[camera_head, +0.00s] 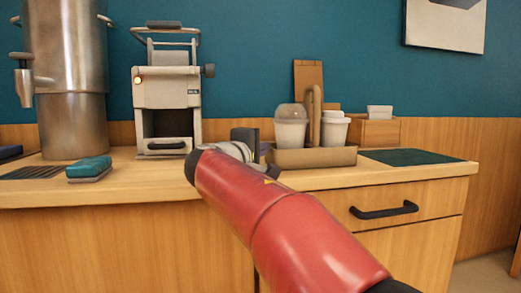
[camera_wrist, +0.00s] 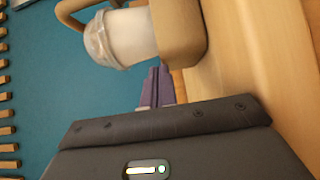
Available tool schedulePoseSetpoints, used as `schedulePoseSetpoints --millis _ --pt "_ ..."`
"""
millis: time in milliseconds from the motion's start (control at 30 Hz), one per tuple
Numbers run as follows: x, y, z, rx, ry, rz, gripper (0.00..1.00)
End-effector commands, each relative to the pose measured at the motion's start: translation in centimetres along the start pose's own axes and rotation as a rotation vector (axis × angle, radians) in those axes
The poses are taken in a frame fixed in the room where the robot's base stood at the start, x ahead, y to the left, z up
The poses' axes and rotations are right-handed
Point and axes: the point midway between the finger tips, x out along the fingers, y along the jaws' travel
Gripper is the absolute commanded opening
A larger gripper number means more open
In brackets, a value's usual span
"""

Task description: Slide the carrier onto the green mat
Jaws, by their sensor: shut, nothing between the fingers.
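The tan carrier (camera_head: 312,158) stands on the counter with two white cups in it, one under a clear domed lid (camera_head: 291,125), and an upright loop handle (camera_head: 314,112) between them. The green mat (camera_head: 413,157) lies flat just right of the carrier, bare where it shows. My gripper (camera_head: 262,150) is at the carrier's left end, partly hidden behind my red arm. In the wrist view my shut, empty fingers (camera_wrist: 158,72) point at the carrier's end (camera_wrist: 180,30). I cannot tell whether they touch it.
A wooden box (camera_head: 375,132) stands behind the carrier and mat. The counter's front edge runs close before the carrier.

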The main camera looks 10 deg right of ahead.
Motion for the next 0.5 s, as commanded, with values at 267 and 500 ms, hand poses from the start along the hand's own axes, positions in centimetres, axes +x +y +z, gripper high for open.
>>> schedulePoseSetpoints --millis 267,500 --pt "4.6 -0.4 4.8 0.002 -0.011 -0.001 0.00" --pt "9.7 -0.2 9.9 0.000 -0.011 -0.002 0.00"
